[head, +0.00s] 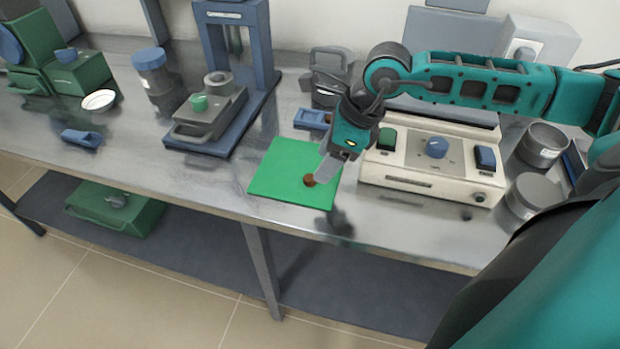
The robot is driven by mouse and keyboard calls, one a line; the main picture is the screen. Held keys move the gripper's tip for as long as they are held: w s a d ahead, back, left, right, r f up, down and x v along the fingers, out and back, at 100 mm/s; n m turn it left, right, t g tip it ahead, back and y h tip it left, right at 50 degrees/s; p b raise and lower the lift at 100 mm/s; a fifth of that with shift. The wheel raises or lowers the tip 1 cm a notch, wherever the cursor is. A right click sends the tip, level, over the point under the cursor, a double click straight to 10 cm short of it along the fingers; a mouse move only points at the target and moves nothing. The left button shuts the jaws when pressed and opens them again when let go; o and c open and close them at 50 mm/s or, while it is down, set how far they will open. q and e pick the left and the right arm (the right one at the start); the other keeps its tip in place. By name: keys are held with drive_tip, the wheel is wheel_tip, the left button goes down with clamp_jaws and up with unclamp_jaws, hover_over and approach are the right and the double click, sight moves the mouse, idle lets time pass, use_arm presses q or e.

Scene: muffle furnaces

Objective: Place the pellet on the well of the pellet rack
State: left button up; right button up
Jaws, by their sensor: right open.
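A small round brown pellet (309,180) is on the green mat (275,180), near the mat's right side. My right gripper (325,172) points down over the mat, with its fingertips right beside the pellet. It is open, though the gap between the fingers is hard to see from this angle. I cannot tell whether the fingers touch the pellet. A small blue block (311,118), which looks like the pellet rack, lies behind the mat, partly hidden by my right gripper; its well cannot be made out. My left gripper is out of view.
A cream hotplate-like device (430,165) with knobs stands right of the gripper. A blue press frame (208,142) holding a grey block stands left of the mat. Grey round tins (533,193) are at the right. The bench front edge is close below the mat.

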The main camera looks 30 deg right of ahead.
sight(310, 178)
drive_tip(key=x, duration=0.4)
drive_tip(key=shift+w+d, duration=0.15)
drive_tip(key=shift+w, duration=0.25)
drive_tip(key=shift+w+f, duration=0.15)
drive_tip(key=shift+f, duration=0.45)
drive_tip(key=shift+c, duration=0.5)
clamp_jaws()
